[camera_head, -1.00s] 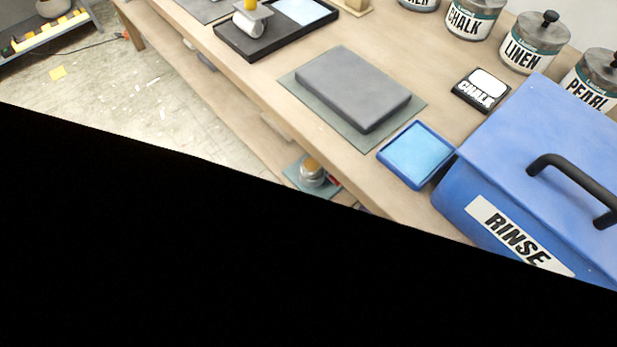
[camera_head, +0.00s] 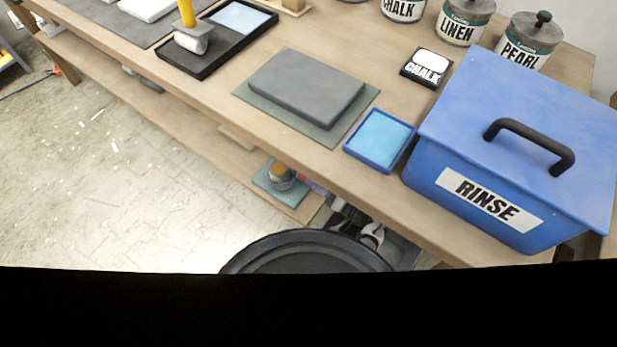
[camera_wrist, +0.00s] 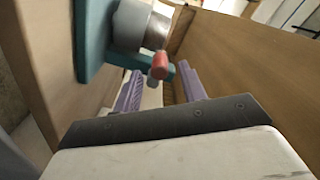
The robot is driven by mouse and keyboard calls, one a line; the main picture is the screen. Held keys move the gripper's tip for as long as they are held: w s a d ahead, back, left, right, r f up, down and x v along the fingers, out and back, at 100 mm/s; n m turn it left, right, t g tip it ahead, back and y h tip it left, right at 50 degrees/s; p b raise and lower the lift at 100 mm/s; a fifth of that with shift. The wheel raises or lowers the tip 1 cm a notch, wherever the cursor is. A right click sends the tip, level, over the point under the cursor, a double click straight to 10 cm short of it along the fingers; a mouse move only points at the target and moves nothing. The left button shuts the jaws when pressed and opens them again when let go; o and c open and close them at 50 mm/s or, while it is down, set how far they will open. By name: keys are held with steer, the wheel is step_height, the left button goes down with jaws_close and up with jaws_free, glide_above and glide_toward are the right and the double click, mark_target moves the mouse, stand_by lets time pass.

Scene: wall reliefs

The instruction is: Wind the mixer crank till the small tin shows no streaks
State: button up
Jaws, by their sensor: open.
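The mixer, with its small metal tin (camera_head: 281,179) on a teal base (camera_head: 262,180), sits on the low shelf under the bench in the head view. The tin's top looks orange-brown; streaks cannot be made out. In the wrist view the tin (camera_wrist: 140,25) is held in a teal frame (camera_wrist: 92,45), upper left. A red crank knob (camera_wrist: 160,66) sticks out beside it. My gripper (camera_wrist: 160,82) is open, its purple fingers either side of the knob in the picture. Whether the knob is between them or beyond them, and any contact, cannot be told.
The wooden bench (camera_head: 400,205) overhangs the low shelf (camera_head: 225,150). Wooden panels (camera_wrist: 250,60) flank my gripper closely in the wrist view. On the bench are a blue RINSE box (camera_head: 520,130), a blue tray (camera_head: 380,138), a grey block (camera_head: 305,85) and labelled jars.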

steer(key=shift+x, duration=1.6)
jaws_close()
